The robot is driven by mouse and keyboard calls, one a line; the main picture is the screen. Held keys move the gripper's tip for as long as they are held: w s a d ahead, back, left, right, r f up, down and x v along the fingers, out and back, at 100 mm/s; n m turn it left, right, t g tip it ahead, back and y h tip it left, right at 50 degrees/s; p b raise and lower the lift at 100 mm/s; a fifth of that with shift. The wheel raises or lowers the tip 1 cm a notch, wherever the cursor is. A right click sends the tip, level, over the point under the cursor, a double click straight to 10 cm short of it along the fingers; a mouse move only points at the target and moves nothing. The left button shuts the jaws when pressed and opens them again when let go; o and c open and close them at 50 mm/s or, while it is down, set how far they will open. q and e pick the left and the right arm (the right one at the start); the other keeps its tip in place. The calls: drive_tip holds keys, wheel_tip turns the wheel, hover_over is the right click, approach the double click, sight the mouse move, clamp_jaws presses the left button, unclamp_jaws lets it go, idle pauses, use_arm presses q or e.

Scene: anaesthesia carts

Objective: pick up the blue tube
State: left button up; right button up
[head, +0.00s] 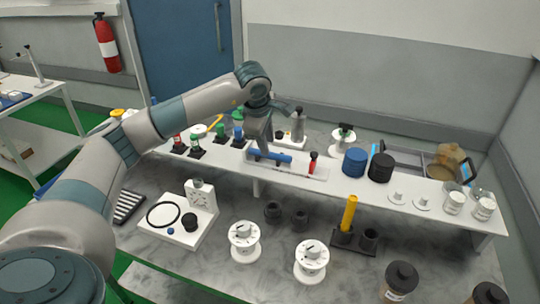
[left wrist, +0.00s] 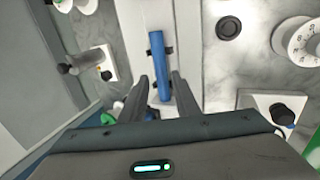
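The blue tube (head: 271,156) lies on its side in a white tray on the raised white shelf. It also shows in the left wrist view (left wrist: 157,62), lying between dark supports. My left gripper (head: 262,148) points down over the tube's left part. In the left wrist view my left gripper (left wrist: 160,78) is open, one finger on each side of the tube, with a gap beside it. I cannot tell how far the fingertips reach down beside it. My right gripper is in neither view.
A red-capped small tube (head: 312,162) stands just right of the blue tube. Blue (head: 355,162) and black (head: 381,167) cylinders stand further right. Green and red-topped items (head: 196,146) stand to the left. White dials (head: 244,242) and a yellow tube (head: 349,213) are on the lower counter.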

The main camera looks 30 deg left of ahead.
sight(271, 153)
use_arm(q)
drive_tip(key=shift+w+d+f+p, duration=0.15)
drive_tip(key=shift+w+f+p, duration=0.05)
drive_tip(key=shift+f+p, duration=0.4)
drive_tip(key=p+x, duration=0.1)
drive_tip(key=x, duration=0.2)
drive_tip(key=shift+d, duration=0.15)
drive_tip(key=shift+w+f, duration=0.15)
drive_tip(key=shift+f, duration=0.2)
drive_tip(key=shift+c, duration=0.4)
clamp_jaws()
